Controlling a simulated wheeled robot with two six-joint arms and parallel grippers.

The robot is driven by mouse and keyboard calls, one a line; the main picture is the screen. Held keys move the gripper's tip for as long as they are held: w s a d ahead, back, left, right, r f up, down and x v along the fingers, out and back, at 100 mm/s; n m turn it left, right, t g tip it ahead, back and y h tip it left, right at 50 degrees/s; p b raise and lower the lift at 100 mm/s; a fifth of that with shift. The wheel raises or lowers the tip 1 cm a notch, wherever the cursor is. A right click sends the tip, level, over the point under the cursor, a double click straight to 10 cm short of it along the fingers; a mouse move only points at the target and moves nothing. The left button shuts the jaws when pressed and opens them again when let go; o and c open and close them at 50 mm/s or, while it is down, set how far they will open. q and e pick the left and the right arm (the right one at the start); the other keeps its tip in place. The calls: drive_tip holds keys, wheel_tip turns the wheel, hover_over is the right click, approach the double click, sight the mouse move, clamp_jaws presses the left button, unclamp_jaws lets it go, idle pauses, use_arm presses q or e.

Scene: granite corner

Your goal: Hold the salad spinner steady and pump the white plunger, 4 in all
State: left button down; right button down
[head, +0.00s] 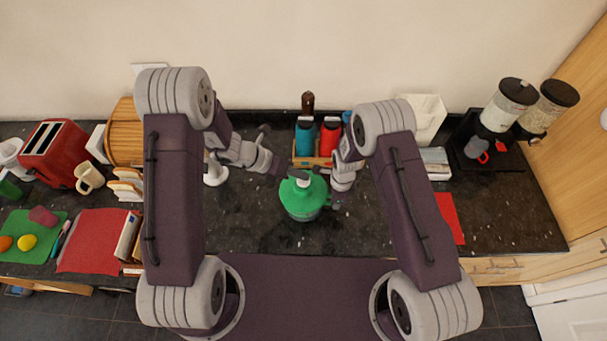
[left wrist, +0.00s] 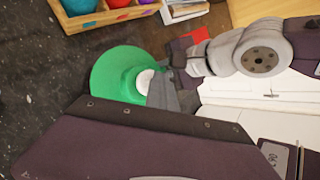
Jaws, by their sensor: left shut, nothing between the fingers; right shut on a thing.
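The salad spinner (head: 302,203) stands on the dark counter in front of me, with a round green lid. Its lid also shows in the left wrist view (left wrist: 112,72), with the white plunger (left wrist: 147,80) at its middle.
A wooden box (head: 311,160) with blue and red containers stands close behind the spinner. A white stand (head: 215,174) is to the left. A red toaster (head: 54,151) is far left, cereal dispensers (head: 507,105) far right. Counter directly before the spinner is clear.

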use_arm(q)
drive_tip(key=shift+f, duration=0.1)
idle(0.3)
drive_tip(key=shift+r, duration=1.9)
wheel_tip(320, 180, up, 5)
idle(0.5)
use_arm(e)
drive_tip(key=c, duration=1.4)
unclamp_jaws()
drive_tip(key=shift+o, duration=0.2)
